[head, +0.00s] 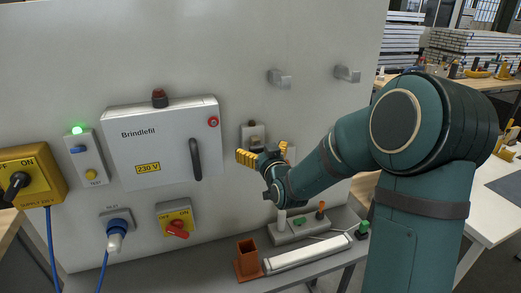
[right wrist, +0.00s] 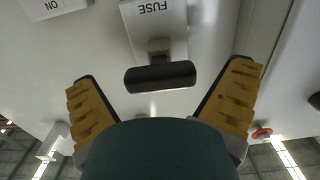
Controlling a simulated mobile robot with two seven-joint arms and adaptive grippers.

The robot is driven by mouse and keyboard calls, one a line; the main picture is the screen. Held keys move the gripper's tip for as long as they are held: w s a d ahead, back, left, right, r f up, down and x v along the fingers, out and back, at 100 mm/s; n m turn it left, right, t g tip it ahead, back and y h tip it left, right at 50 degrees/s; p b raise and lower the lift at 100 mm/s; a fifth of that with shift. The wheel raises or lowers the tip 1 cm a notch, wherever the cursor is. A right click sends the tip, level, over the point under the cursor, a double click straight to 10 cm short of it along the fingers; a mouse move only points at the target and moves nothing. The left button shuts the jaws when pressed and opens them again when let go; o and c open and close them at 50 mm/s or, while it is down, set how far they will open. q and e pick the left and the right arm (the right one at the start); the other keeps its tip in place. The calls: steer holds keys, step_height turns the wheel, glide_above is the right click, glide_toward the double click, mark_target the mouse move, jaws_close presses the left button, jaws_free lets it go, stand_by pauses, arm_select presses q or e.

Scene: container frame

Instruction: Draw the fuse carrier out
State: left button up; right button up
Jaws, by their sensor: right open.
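The fuse carrier (right wrist: 160,77) shows in the right wrist view as a dark bar handle on a short tan stem. It sits in a pale housing (right wrist: 155,22) marked FUSE, upside down in this view. In the head view the housing (head: 252,132) is on the panel right of the cabinet, its lower part hidden by my gripper. My right gripper (head: 260,156) is open and empty, its yellow fingers spread to either side of the handle in the wrist view. No contact shows; the exact depth gap cannot be told. My left gripper is not in view.
The Brindlefil cabinet (head: 160,140), with a dark handle (head: 195,159) and red button (head: 213,122), stands left of my gripper. Below is a bench (head: 210,278) with a brown holder (head: 248,262), a long white tube (head: 307,254) and a grey tray (head: 300,232). The upper panel is mostly clear.

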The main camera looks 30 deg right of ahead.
steer(key=v, duration=0.7)
steer(key=shift+s, duration=0.3)
steer(key=shift+a, duration=0.1)
steer(key=a+f+g+y+b, duration=0.15)
steer(key=a+f+g, duration=0.35)
steer(key=f, duration=0.7)
steer(key=a+f+g+y+b, duration=0.1)
steer(key=a+f+g+y, duration=0.15)
steer(key=a+f, duration=0.65)
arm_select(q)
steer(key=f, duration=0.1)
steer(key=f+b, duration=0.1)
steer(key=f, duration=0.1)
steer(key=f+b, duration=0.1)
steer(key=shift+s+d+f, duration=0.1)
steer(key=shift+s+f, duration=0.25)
arm_select(e)
steer(key=s+a+f+g+y, duration=0.1)
steer(key=s+a+f+g, duration=0.1)
steer(key=s+f, duration=0.3)
steer(key=s+a+f+g+y, duration=0.1)
steer(key=s+a+f+g, duration=0.2)
steer(key=f, duration=0.6)
steer(key=s+a+f+g+y, duration=0.2)
steer(key=s+a+f+g, duration=0.1)
steer(key=s+a+f, duration=0.3)
steer(key=shift+s+f+n, duration=0.4)
steer(key=shift+s+f, duration=0.1)
steer(key=shift+s, duration=0.15)
